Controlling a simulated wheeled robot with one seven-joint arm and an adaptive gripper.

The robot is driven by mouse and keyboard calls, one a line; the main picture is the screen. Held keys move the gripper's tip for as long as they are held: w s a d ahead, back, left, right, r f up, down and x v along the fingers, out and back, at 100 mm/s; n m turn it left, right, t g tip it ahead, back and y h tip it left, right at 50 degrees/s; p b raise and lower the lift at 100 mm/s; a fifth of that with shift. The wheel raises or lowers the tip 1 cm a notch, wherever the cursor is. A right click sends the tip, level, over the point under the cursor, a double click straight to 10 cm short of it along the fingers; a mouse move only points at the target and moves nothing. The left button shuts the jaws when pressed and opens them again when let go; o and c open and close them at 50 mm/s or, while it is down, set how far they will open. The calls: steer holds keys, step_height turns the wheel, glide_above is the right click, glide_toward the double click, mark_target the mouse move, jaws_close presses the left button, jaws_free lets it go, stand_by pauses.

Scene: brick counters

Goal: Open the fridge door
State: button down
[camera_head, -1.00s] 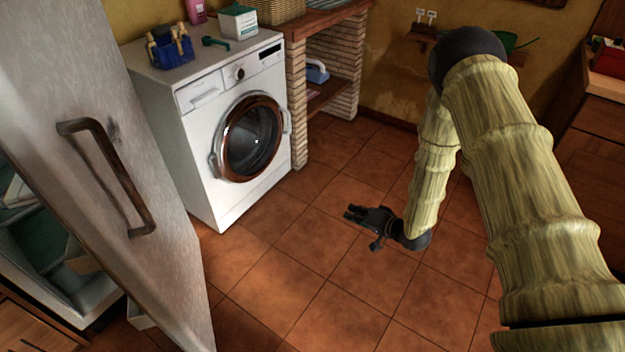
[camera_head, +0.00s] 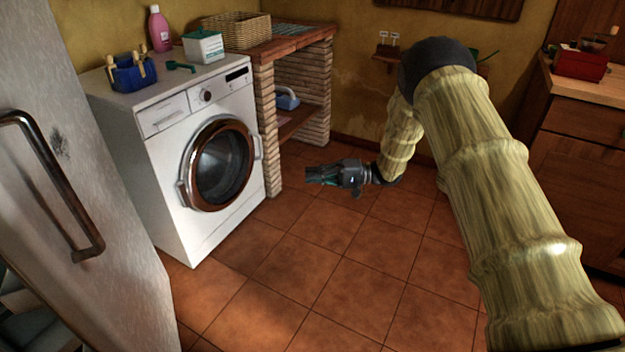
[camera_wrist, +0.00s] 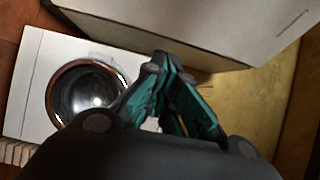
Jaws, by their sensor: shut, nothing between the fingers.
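The fridge door (camera_head: 75,200) stands at the left of the head view, pale grey with a dark brown bar handle (camera_head: 62,185). It is swung open, and part of the fridge interior (camera_head: 30,325) shows behind it at the lower left. My gripper (camera_head: 308,174) is shut and empty above the floor, to the right of the handle and well apart from it. In the wrist view, my gripper (camera_wrist: 160,72) has its fingers close together, with a pale grey panel (camera_wrist: 190,25) beyond them that looks like the fridge door.
A white washing machine (camera_head: 160,190) stands behind the door and also shows in the wrist view (camera_wrist: 35,85). A brick counter (camera_head: 262,120) adjoins it. A wooden cabinet (camera_head: 575,170) stands at the right. The tiled floor (camera_head: 300,290) between is clear.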

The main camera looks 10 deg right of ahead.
steer(key=s+a+b, duration=0.1)
steer(key=s+a, duration=0.2)
steer(key=a, duration=0.5)
steer(key=shift+s+a, duration=0.15)
steer(key=shift+a, duration=0.25)
